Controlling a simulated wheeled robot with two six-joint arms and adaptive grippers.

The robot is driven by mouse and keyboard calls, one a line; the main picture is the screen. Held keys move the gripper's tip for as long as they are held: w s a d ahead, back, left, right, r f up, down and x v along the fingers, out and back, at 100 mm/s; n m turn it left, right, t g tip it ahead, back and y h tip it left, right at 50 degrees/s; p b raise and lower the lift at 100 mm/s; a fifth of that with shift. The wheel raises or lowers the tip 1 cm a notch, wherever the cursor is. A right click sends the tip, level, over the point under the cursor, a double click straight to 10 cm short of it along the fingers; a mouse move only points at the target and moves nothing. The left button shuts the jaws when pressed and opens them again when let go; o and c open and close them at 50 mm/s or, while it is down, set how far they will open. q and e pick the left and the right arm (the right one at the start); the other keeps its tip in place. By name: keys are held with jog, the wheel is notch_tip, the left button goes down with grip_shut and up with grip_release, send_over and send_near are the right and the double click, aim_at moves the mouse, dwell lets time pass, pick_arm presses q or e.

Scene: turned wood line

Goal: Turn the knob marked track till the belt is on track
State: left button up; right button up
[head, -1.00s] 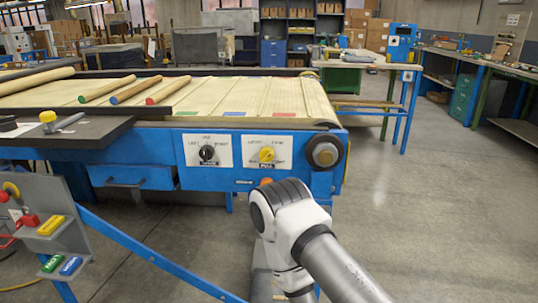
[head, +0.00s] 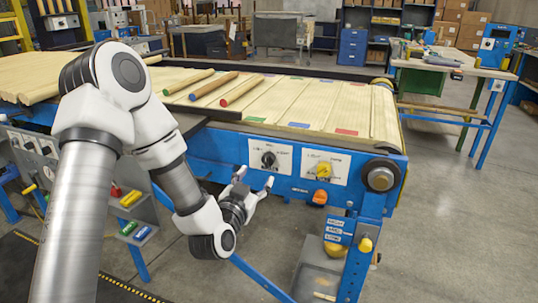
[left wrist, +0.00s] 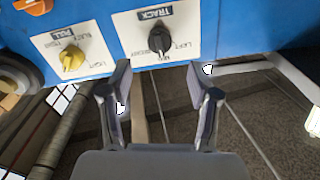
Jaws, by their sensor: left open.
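The black knob marked track (left wrist: 158,40) sits on a white plate on the blue conveyor front; the same black knob (head: 268,159) shows in the head view. In the left wrist view the picture is upside down and the plate reads TRACK, with left and right marks. The pale belt (head: 340,103) runs along the conveyor top, with coloured patches on it. My left gripper (head: 255,178) is open and empty, just short of the black knob and below it. In the left wrist view its fingers (left wrist: 159,75) stand apart, pointing toward the knob. My right gripper is out of view.
A yellow knob (head: 323,170) marked PULL is right of the black knob. An orange button (head: 320,197) is below it, and a round roller end (head: 380,178) at the corner. Three coloured-tip rods (head: 215,88) lie on the belt. Floor is open at right.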

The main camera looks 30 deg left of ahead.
aim_at(266, 164)
pick_arm(q)
jog(key=x, duration=0.7)
jog(key=shift+w+a+f, duration=0.1)
jog(key=shift+w, duration=0.25)
jog(key=c, duration=1.1)
